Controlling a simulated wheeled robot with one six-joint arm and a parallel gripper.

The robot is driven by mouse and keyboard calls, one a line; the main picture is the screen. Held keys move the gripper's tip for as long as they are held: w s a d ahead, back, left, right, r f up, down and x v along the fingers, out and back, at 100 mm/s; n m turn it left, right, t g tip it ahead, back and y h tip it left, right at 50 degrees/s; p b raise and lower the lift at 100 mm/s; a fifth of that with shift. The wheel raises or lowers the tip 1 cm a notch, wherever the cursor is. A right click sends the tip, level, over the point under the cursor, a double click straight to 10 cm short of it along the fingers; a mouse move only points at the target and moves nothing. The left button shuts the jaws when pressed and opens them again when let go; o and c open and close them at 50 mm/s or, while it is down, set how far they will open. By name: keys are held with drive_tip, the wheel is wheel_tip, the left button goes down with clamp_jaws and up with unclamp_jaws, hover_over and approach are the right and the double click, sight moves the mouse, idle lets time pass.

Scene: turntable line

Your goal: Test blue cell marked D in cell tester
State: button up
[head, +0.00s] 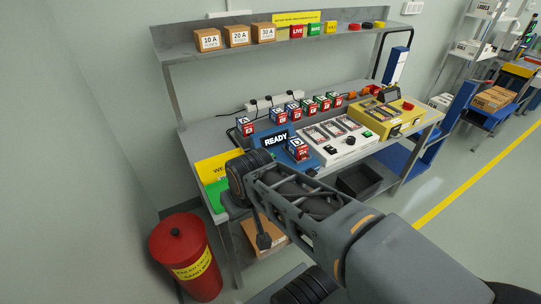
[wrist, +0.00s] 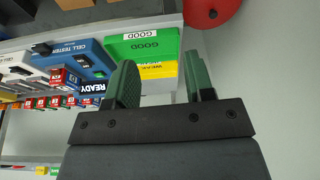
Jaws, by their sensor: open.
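The blue cell marked D (head: 298,150) has a blue top and red on its side. It sits upright at the right part of the blue cell tester (head: 262,131), beside the lit READY display (head: 275,141). The wrist view shows the tester (wrist: 75,50) upside down, with a red and blue cell (wrist: 62,78) next to the READY display (wrist: 91,87). My gripper (wrist: 162,82) is open, and nothing shows between its green fingers. It is apart from the tester and cell. In the head view my arm hides the fingers.
A green GOOD tray (head: 216,196) and a yellow WEAK tray (head: 218,168) stand at the bench's left end. Several cells (head: 307,105) line the back. A white unit (head: 340,140) and yellow machine (head: 388,117) stand to the right. A red bin (head: 187,262) is on the floor.

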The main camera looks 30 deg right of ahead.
clamp_jaws()
idle(1.3)
